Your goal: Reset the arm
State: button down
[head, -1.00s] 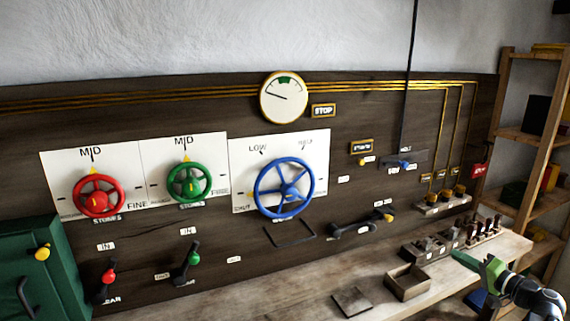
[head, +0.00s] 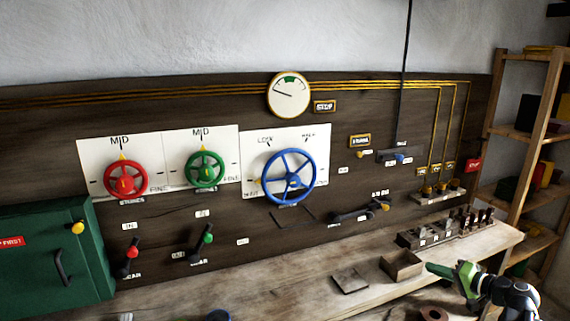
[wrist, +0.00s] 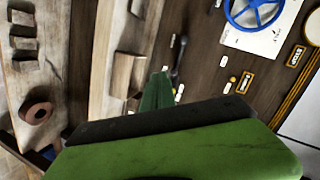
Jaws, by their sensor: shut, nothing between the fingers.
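My gripper (head: 440,270) is at the lower right in the head view, over the front of the wooden bench (head: 283,292). Its green fingers are together and hold nothing. In the wrist view the green fingers (wrist: 158,92) extend from the wide green gripper body at the bottom.
The dark panel carries red (head: 126,179), green (head: 205,169) and blue (head: 287,177) handwheels, a round gauge (head: 289,94) and several levers. A slotted block rack (head: 430,238) stands behind my gripper. A green cabinet (head: 60,255) is at the left, wooden shelves (head: 527,140) at the right.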

jog(key=s+a+f+n+g, duration=0.1)
jog(key=a+f+g, duration=0.25)
jog(key=a, duration=0.35)
jog(key=s+a+f+n+g+p, duration=0.15)
jog(key=a+f, duration=0.25)
jog(key=a, duration=0.4)
jog(key=a+f+n+g, duration=0.2)
jog(key=a+f+g, duration=0.1)
jog(key=a, duration=0.4)
jog(key=s+a+f+n+g+h, duration=0.2)
jog(key=s+a+f+g+h, duration=0.2)
jog(key=s+a+h, duration=0.3)
jog(key=shift+s+a+f+n+g, duration=0.2)
jog(key=shift+s+a+n+g, duration=0.3)
jog(key=shift+a, duration=0.55)
